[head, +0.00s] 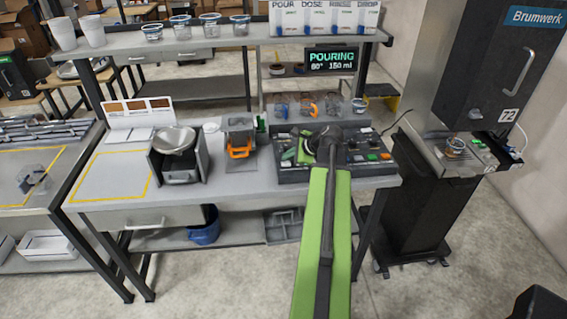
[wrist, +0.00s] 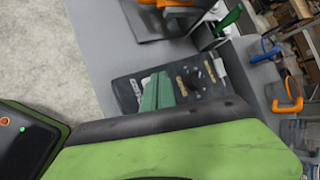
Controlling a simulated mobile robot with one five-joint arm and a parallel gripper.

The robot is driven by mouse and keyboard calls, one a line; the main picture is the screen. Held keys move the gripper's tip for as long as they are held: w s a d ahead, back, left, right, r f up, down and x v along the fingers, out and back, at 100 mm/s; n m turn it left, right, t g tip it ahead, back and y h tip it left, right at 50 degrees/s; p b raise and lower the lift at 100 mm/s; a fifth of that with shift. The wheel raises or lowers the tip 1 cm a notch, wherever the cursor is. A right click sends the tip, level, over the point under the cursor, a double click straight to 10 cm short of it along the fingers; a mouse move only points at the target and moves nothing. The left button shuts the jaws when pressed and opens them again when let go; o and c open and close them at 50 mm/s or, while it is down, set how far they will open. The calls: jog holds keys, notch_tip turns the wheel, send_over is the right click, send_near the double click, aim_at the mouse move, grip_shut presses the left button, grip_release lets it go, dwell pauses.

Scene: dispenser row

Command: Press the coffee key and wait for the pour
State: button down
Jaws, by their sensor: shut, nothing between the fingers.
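The black dispenser panel (head: 290,174) with rows of keys stands at the right end of the grey bench. My gripper (head: 305,150) is over the panel's left part, its green fingers shut with nothing between them. In the wrist view the green fingers (wrist: 156,92) lie close over the panel (wrist: 187,76); I cannot tell whether they touch a key. The coffee key cannot be picked out; key labels are too small or hidden. The display (head: 331,61) above reads "POURING", "60° 150 ml".
A metal bowl (head: 174,139) on a black stand and an orange-handled device (head: 239,138) stand left of the panel. A yellow-outlined area (head: 112,176) at the bench's left is clear. A tall Brumwerk machine (head: 490,80) stands at the right.

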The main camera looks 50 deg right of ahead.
aim_at(288, 164)
jog(key=shift+r, duration=0.15)
notch_tip(288, 164, up, 5)
jog(key=p, duration=0.5)
jog(key=shift+r, duration=0.1)
dwell(0.4)
jog(key=w+a+n+y, duration=0.35)
jog(key=w+a, duration=0.75)
jog(key=a, duration=0.6)
jog(key=w+a+f+n+g, duration=0.2)
jog(key=a+n, duration=0.1)
jog(key=a, duration=0.7)
jog(key=w+a+f+n+g, duration=0.1)
jog(key=w+a+n, duration=0.15)
jog(key=a, duration=0.75)
jog(key=s+a+f+n+g, duration=0.1)
jog(key=s+a+n+g, duration=0.2)
jog(key=a, duration=0.4)
jog(key=s+a+f+n+g, duration=0.1)
jog(key=s+a+f+n, duration=0.1)
jog(key=a+n, duration=0.35)
jog(key=s+d+f+n+g+h, duration=0.1)
jog(key=s+n+g+h, duration=0.1)
jog(key=s+n, duration=0.5)
jog(key=shift+d+f+n+h, duration=0.25)
jog(key=shift+d+n+h, duration=0.15)
jog(key=shift+n+h, duration=0.6)
